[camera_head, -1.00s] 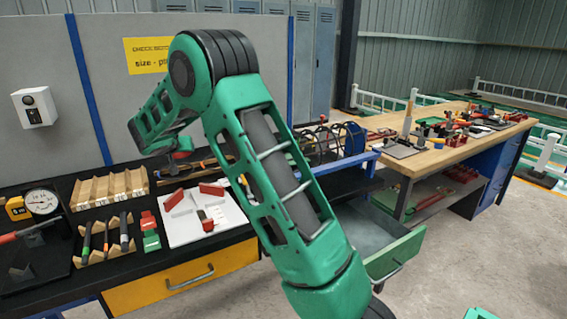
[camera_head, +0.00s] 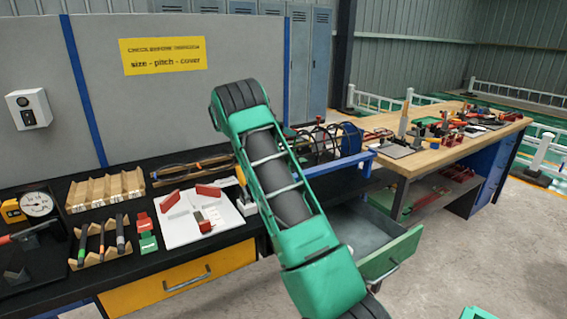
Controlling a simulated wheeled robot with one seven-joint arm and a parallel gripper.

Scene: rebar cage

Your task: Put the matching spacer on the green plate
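A small flat green piece (camera_head: 428,121), which may be the green plate, lies on the wooden bench at the right; it is too small to be sure. Beside the white board stand a red block (camera_head: 144,221) and a green block (camera_head: 148,243), possibly spacers. The white board (camera_head: 178,234) carries several red pieces, among them one at its upper left (camera_head: 171,201). I cannot tell which spacer matches. My green arm rises across the middle and hides part of the black bench. My gripper cannot be made out behind the arm.
A wooden rack (camera_head: 106,190) and a holder with several pens or tools (camera_head: 101,242) stand left of the board. A dial gauge (camera_head: 39,204) is at the far left. A green drawer (camera_head: 390,252) stands open. A blue-railed rack with black rings (camera_head: 318,143) is behind my arm.

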